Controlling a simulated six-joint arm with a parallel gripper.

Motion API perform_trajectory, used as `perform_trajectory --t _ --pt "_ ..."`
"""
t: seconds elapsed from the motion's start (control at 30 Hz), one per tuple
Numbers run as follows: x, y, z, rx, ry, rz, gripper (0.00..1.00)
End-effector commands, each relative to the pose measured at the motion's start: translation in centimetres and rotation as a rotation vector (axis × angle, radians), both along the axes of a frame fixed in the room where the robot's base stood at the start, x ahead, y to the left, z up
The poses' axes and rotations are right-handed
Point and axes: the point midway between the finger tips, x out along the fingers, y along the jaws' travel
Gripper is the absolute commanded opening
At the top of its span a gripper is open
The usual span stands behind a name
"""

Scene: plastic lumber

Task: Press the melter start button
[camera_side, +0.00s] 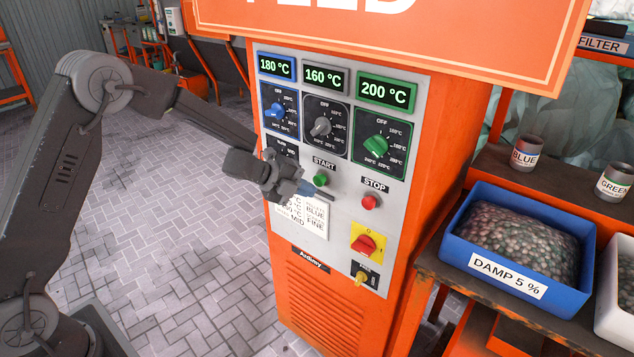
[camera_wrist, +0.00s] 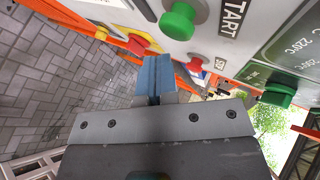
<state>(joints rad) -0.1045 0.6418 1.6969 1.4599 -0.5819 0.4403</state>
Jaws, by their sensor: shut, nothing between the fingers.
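The green start button (camera_side: 321,180) sits under the START label on the grey panel of the orange melter. It also shows at the top of the wrist view (camera_wrist: 180,20), unobstructed. My gripper (camera_side: 322,195) is shut and empty, its blue fingers together just below the button in the side view. In the wrist view the closed fingertips (camera_wrist: 155,62) lie a little below and left of the button, apart from it in the picture. I cannot tell the exact gap between fingertips and panel. The red stop button (camera_side: 370,202) is to the right and lower.
A red switch on a yellow plate (camera_side: 366,243) and a yellow key switch (camera_side: 361,278) are lower on the panel. Blue, grey and green (camera_side: 377,146) dials sit above, under lit displays. A blue bin (camera_side: 475,262) of pellets stands on a bench at right.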

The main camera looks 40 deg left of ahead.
Motion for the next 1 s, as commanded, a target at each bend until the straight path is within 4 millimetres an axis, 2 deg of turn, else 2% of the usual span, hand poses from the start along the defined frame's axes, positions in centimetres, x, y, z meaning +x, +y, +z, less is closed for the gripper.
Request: perform_trajectory --t 0.67,1.0 --pt "0.02 0.0 0.0 0.0 0.0 0.0 0.0" --pt "0.85 -0.03 -0.04 -0.001 0.0 -0.001 0.0"
